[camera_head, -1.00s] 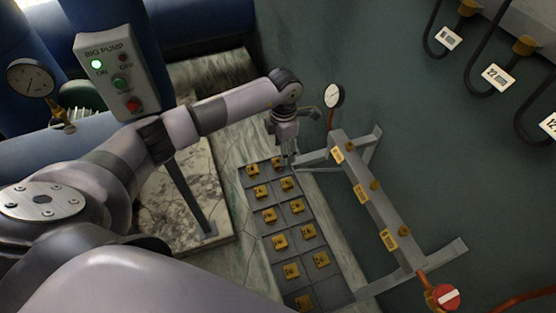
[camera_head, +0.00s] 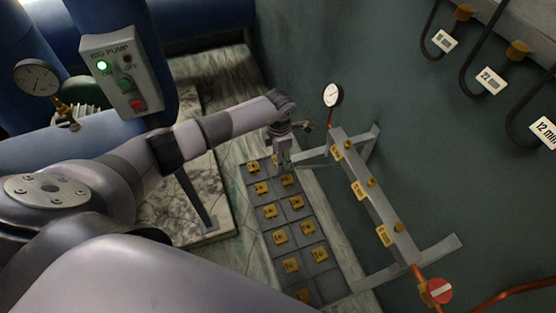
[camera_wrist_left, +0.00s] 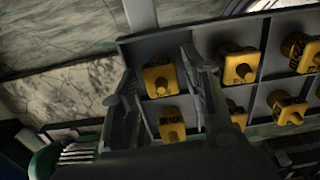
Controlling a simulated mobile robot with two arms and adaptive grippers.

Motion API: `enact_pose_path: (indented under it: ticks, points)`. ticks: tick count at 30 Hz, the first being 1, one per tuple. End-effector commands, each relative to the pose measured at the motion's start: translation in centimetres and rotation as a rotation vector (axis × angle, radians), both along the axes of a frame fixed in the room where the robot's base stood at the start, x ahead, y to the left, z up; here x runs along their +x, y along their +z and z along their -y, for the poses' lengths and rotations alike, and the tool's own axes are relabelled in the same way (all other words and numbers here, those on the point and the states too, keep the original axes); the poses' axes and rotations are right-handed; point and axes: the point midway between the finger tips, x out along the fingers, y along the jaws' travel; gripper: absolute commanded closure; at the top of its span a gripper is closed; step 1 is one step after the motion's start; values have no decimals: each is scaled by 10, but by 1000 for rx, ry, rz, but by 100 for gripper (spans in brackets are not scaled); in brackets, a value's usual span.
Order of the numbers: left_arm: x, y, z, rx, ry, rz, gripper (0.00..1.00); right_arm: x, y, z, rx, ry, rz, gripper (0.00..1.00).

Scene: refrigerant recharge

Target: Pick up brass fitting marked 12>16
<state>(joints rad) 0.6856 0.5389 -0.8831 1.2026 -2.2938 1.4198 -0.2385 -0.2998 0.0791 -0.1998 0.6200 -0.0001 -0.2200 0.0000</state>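Brass fittings stand in two columns in a grey divided tray (camera_head: 322,285) in the head view. Their labels are too small to read, so I cannot tell which is marked 12>16. My left gripper (camera_head: 284,163) points down at the tray's far end and hides part of the end cells. In the left wrist view the gripper (camera_wrist_left: 165,100) has its two fingers apart. One brass fitting (camera_wrist_left: 159,80) shows between the fingers in that view, and another fitting (camera_wrist_left: 172,125) shows nearer the palm. I cannot tell whether a finger touches either one. My right gripper is not in view.
A grey manifold frame (camera_head: 375,200) with yellow tags and a gauge (camera_head: 333,95) stands close right of the tray. A pump control box (camera_head: 122,75) is at upper left. Labelled hoses (camera_head: 468,85) hang at upper right. Open floor lies between the manifold and hoses.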

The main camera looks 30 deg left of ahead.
Motion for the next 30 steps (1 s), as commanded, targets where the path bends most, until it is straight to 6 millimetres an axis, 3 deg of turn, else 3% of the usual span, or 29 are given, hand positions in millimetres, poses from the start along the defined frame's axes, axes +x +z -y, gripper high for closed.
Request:
enact_pose_path:
  ticks: [18, 30]
  points:
    - [0, 1, 0, 0, 0, 0, 100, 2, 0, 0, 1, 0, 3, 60]
    - [1, 6, 0, -1, -1, 2, 100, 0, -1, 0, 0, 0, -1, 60]
